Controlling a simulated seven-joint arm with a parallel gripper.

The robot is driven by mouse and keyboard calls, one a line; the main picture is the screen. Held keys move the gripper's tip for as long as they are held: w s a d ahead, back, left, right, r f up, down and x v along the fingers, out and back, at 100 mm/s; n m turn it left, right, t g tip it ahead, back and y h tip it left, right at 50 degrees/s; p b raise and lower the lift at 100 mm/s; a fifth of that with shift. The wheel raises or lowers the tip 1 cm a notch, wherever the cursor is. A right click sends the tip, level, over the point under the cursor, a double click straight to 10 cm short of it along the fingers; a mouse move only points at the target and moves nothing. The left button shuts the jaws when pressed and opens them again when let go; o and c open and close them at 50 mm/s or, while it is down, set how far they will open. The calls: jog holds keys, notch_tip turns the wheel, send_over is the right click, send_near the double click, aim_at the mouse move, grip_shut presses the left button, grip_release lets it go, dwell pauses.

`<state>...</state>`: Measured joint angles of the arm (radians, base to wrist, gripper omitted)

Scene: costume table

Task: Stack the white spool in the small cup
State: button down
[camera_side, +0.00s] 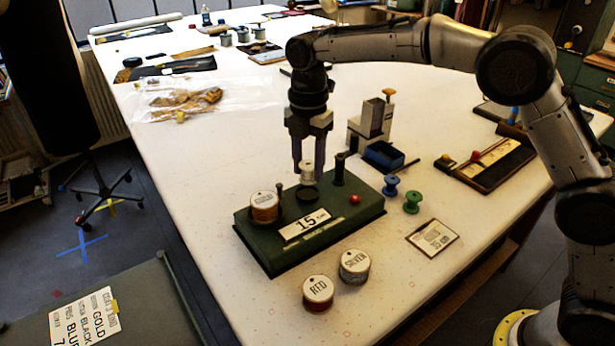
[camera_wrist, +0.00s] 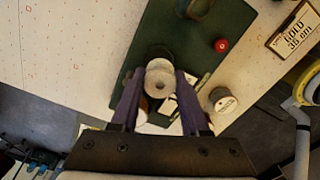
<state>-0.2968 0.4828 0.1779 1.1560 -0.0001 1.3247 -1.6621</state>
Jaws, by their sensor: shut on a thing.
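My gripper (camera_side: 308,177) is shut on the white spool (camera_side: 307,169), with a finger on each side. The spool is upright over the green base (camera_side: 358,215). The small dark cup (camera_side: 308,195) sits on the base just below the spool. In the side view the spool's lower end appears close to the cup; I cannot tell whether they touch. In the wrist view the pale spool (camera_wrist: 160,78) shows end-on between the purplish fingers of my gripper (camera_wrist: 157,77), and it hides most of what lies beneath.
A labelled orange spool (camera_side: 264,208) stands on the base's left, dark posts (camera_side: 340,172) rise nearby, and a red knob (camera_side: 355,199) is at right. RED (camera_side: 317,292) and SILVER (camera_side: 354,266) spools stand in front. Blue (camera_side: 391,186) and green (camera_side: 412,202) spools stand right.

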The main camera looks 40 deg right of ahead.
aim_at(307, 181)
jog(key=shift+w+f, duration=0.1)
jog(key=shift+f, duration=1.55)
jog(key=shift+f, duration=0.45)
